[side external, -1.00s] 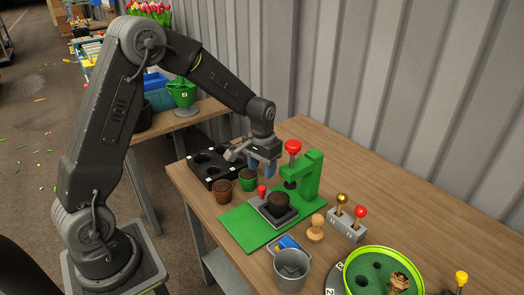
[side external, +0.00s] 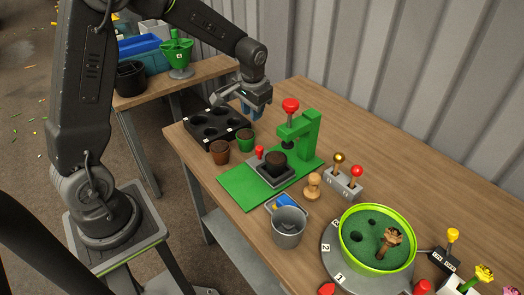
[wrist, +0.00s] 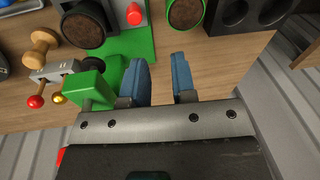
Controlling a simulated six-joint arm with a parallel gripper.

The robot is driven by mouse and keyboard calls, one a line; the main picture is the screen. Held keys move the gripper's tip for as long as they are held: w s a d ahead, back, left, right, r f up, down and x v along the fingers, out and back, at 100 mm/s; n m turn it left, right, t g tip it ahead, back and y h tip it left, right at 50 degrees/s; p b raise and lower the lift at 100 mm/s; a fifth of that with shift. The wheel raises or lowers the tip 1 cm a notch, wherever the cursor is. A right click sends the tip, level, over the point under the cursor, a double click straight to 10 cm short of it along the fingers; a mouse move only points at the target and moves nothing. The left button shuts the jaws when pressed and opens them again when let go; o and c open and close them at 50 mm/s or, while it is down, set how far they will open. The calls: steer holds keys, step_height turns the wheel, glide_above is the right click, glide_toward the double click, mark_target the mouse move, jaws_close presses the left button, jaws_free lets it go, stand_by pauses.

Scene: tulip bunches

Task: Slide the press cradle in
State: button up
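The press cradle (side external: 290,180) is a grey square tray on the press's green base (side external: 245,188). It holds a dark pot of soil (side external: 276,160), and a red knob (side external: 259,150) stands at its left side. The cradle sits out in front of the green press frame (side external: 308,135), with the pot apart from the ram under the red press handle (side external: 290,104). My gripper (side external: 248,112) hangs above the table behind the cradle, left of the press. In the wrist view its blue fingers (wrist: 160,80) are apart with nothing between them. The cradle's red knob (wrist: 134,14) lies beyond them.
A black tray with holes (side external: 212,124), a brown pot (side external: 219,152) and a green pot (side external: 245,140) stand left of the press. A wooden stamp (side external: 313,186), two levers (side external: 343,186) and a metal bucket (side external: 289,228) stand on its right and front.

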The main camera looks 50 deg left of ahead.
mark_target(277, 172)
steer(key=a+f+m+t+y, duration=0.1)
steer(key=m, duration=0.1)
steer(key=s+a+f+m+t+y, duration=0.1)
steer(key=m, duration=0.1)
steer(key=shift+s+a+f+t, duration=0.1)
steer(key=shift+s+f+t, duration=0.1)
steer(key=shift+s+t, duration=0.1)
steer(key=c, duration=0.3)
steer(key=m+t, duration=0.1)
steer(key=s+d+f+m+t, duration=0.1)
steer(key=m, duration=0.1)
steer(key=s+m+h, duration=0.1)
steer(key=m, duration=0.1)
steer(key=shift+s+d+f+t, duration=0.1)
steer(key=shift+d+f+t, duration=0.25)
steer(key=shift+t, duration=0.05)
jaws_close()
steer(key=s+d+f+m+h, duration=0.2)
steer(key=s+d+m+h, duration=0.5)
steer(key=s+d+m, duration=0.25)
steer(key=shift+g, duration=0.3)
steer(key=x, duration=0.6)
steer(key=s+x, duration=0.1)
steer(key=x, duration=0.2)
steer(key=shift+w+f, duration=0.2)
steer(key=shift+f, duration=0.4)
steer(key=w, duration=0.2)
steer(key=shift+w+r, duration=0.1)
steer(key=shift+w, duration=0.95)
steer(key=shift+w, duration=2.5)
